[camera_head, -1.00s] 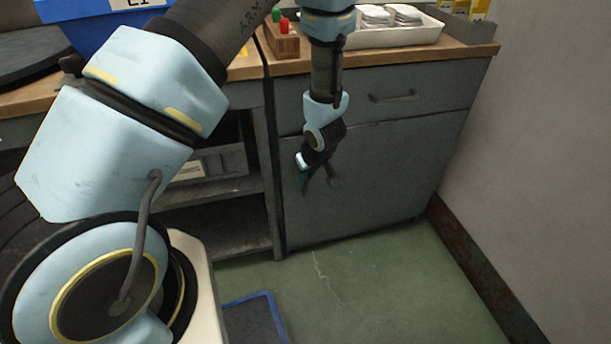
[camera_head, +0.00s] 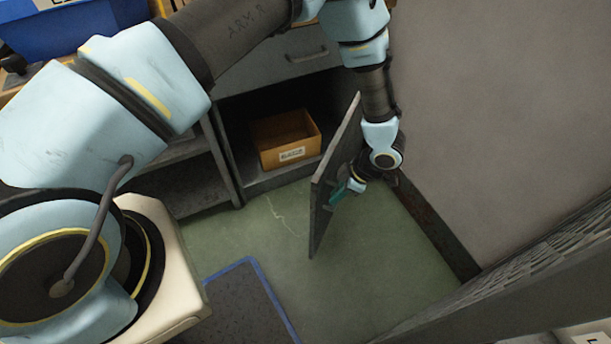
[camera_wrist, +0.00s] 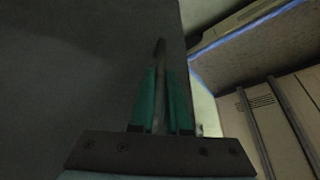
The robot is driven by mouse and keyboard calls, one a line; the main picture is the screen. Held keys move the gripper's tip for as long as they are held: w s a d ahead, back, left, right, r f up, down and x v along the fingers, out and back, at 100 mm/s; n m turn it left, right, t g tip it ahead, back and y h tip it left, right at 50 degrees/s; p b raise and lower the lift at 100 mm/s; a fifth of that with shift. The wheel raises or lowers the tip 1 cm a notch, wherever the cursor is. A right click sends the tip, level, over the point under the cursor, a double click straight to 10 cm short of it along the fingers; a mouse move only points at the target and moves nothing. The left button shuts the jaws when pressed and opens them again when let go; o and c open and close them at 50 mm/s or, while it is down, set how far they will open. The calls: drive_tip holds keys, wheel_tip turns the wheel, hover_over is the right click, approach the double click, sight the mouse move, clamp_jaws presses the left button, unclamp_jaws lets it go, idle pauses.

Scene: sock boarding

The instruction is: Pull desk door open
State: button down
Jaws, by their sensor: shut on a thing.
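The grey desk door (camera_head: 336,172) stands swung wide open from the desk in the head view, seen nearly edge-on, with its hinge side towards the wall. My gripper (camera_head: 340,193) is on the door's right-hand face, near its free edge. In the wrist view the green fingers (camera_wrist: 160,102) are close together on the thin door handle (camera_wrist: 160,62), which stands out between them. The door face (camera_wrist: 75,75) fills the left of the wrist view. The handle is mostly hidden in the head view.
The open compartment holds an orange box (camera_head: 286,140) with a label. A closed drawer (camera_head: 285,58) is above. The wall (camera_head: 480,120) is close on the right. A blue-edged mat (camera_head: 245,305) lies on the green floor (camera_head: 280,225). A grey panel (camera_head: 510,290) stands at the lower right.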

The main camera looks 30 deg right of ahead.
drive_tip(key=s+d+n+g+b, duration=0.1)
drive_tip(key=s+d+n+b, duration=0.2)
drive_tip(key=s+d+b, duration=0.4)
drive_tip(key=s+d+n+g+y+b, duration=0.1)
drive_tip(key=s+d+n+b, duration=0.2)
drive_tip(key=s+d+b, duration=0.4)
drive_tip(key=s+d, duration=0.2)
drive_tip(key=d, duration=0.6)
drive_tip(key=shift+s+d+b, duration=0.3)
drive_tip(key=shift+s, duration=0.1)
drive_tip(key=shift+f, duration=0.1)
drive_tip(key=c, duration=0.9)
unclamp_jaws()
drive_tip(key=shift+w, duration=0.1)
drive_tip(key=shift+d+r, duration=0.1)
drive_tip(key=shift+r, duration=0.1)
